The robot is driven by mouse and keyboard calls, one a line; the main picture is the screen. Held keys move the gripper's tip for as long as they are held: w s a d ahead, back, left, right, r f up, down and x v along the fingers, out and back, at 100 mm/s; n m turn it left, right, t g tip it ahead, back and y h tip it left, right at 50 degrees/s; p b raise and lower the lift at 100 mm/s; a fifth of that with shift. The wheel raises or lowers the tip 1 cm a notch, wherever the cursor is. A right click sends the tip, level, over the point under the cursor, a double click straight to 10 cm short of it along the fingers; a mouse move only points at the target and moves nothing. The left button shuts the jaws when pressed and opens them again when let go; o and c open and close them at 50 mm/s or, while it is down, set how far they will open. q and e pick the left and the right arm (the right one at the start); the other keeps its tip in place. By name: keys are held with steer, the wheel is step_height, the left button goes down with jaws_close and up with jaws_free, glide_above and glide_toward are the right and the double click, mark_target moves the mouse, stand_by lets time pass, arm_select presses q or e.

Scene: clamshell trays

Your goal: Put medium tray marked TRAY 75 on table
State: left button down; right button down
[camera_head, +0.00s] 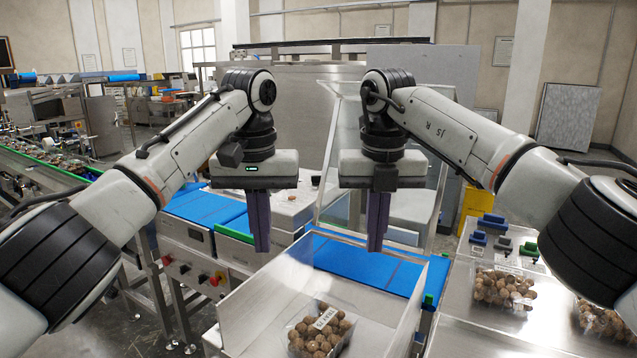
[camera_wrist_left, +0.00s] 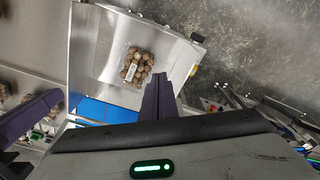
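A clear clamshell tray of brown round items (camera_head: 320,330) with a white label lies inside an open metal bin (camera_head: 262,305) at the bottom centre. It also shows in the left wrist view (camera_wrist_left: 136,68). I cannot read its label surely. My left gripper (camera_head: 261,250) hangs pointing down above the bin's far left side, its fingers together and empty. My right gripper (camera_head: 375,248) hangs pointing down above the blue belt at the bin's far side, its fingers also together and empty. Both are apart from the tray. A metal table (camera_head: 470,335) stands at the right.
Two more filled clear trays, one in the middle (camera_head: 503,288) and one at the right edge (camera_head: 606,322), sit on the metal table. Blue and green small parts (camera_head: 492,222) lie at its back. A blue conveyor belt (camera_head: 365,268) runs behind the bin. A machine with buttons (camera_head: 190,272) stands left.

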arm_select(q)
steer(key=shift+w+r, duration=0.15)
steer(key=shift+r, duration=0.15)
arm_select(e)
steer(key=shift+w+r, duration=0.1)
steer(key=shift+r, duration=0.2)
